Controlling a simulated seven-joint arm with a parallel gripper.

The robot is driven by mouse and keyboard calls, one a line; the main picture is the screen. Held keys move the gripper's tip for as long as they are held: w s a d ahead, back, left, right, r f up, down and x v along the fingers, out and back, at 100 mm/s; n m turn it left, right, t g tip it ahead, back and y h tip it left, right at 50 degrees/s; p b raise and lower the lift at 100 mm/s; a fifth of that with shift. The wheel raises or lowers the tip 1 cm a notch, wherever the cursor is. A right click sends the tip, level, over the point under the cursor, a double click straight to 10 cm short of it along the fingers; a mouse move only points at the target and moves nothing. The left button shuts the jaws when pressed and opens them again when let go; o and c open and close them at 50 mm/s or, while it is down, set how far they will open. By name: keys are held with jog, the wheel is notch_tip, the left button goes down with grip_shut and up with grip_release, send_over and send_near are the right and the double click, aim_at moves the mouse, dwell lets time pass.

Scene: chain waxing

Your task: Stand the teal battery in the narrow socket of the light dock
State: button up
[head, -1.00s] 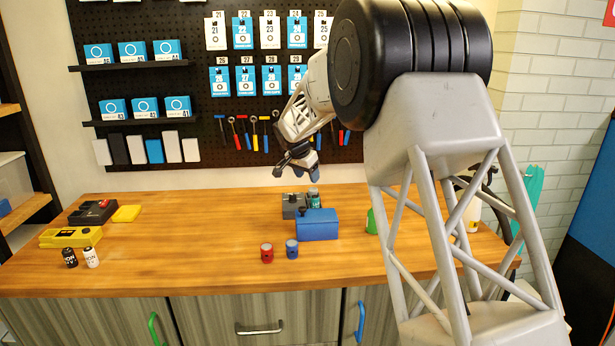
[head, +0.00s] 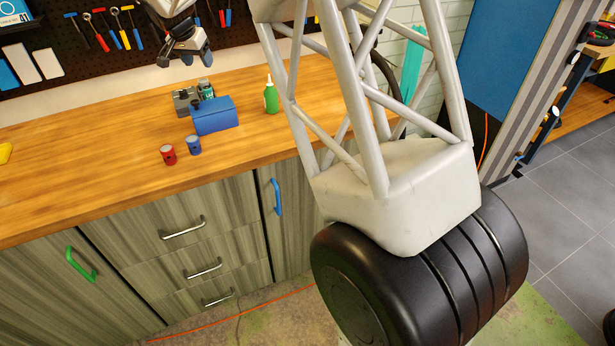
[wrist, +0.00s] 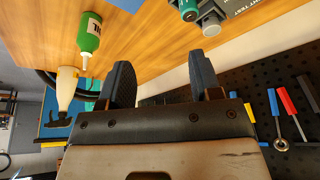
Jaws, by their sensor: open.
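A small teal cylinder (head: 205,87), which looks like the teal battery, stands at a grey box (head: 184,101) behind the blue box. I cannot tell whether it is in the box or beside it. In the wrist view the teal cylinder (wrist: 187,9) is at the top edge, next to a grey cylinder (wrist: 210,24) and the lettered grey box (wrist: 247,4). I cannot tell for sure which object is the light dock; no narrow socket is visible. My gripper (head: 190,58) is open and empty, above and behind these objects; its fingers (wrist: 161,82) are apart.
A blue box (head: 214,116) stands in front of the teal cylinder. Red (head: 168,154) and blue (head: 194,145) small cylinders stand before it. A green bottle (head: 271,96) is to the right. The pegboard (wrist: 270,85) with tools is close behind my gripper.

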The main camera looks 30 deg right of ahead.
jog(key=s+d+r+n+y, duration=0.1)
jog(key=s+d+r+n, duration=0.2)
jog(key=s, duration=1.3)
jog(key=s+d+r+n+y, duration=0.1)
jog(key=s+d+r, duration=0.3)
jog(key=s, duration=1.2)
jog(key=s+f+n, duration=0.2)
jog(key=s+f, duration=0.1)
jog(key=s, duration=1)
jog(key=s+f+n, duration=0.2)
jog(key=s+f, duration=0.1)
jog(key=s, duration=1.1)
jog(key=shift+d+f+y, duration=0.25)
jog(key=shift+f+y, duration=0.1)
jog(key=shift+y, duration=0.05)
jog(key=shift+w+r, duration=0.1)
jog(key=shift+c, duration=0.2)
